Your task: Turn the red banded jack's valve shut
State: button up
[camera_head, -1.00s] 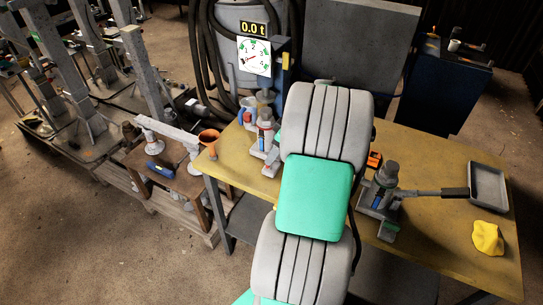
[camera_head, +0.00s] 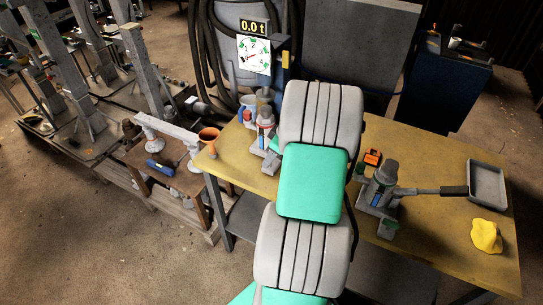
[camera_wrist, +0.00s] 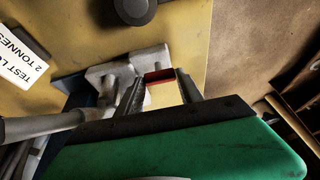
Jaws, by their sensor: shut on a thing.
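The red banded jack (camera_head: 265,122) stands at the back left of the yellow table, partly hidden by my arm. A second jack (camera_head: 382,185) with a blue mark and a long handle stands to the right. A grey casting (camera_wrist: 118,68) lies just beyond the fingers. I cannot tell whether the held piece is the valve itself.
A gauge (camera_head: 254,56) under a 0.0 t display stands behind the table. The front right tabletop is mostly bare.

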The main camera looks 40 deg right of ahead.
jog(key=c, duration=0.6)
jog(key=shift+o, duration=0.2)
jog(key=shift+m, duration=0.3)
jog(key=m+h+b, duration=0.1)
jog(key=m+b, duration=0.1)
jog(key=m, duration=0.1)
jog(key=shift+a+h, duration=0.15)
jog(key=shift+h, duration=0.15)
jog(key=m+h+b, duration=0.1)
jog(key=m, duration=0.3)
jog(key=shift+w+a, duration=0.1)
jog(key=m+h+b, duration=0.1)
jog(key=m, duration=0.1)
jog(key=m+g+h, duration=0.1)
jog(key=m, duration=0.2)
jog(key=shift+w+a+b, duration=0.1)
jog(key=shift+b, duration=0.25)
jog(key=m, duration=0.2)
jog(key=m+g+h+b, duration=0.1)
jog(key=m, duration=0.2)
jog(key=shift+g, duration=0.3)
jog(key=shift+r+m, duration=0.1)
jog(key=shift+m, duration=0.2)
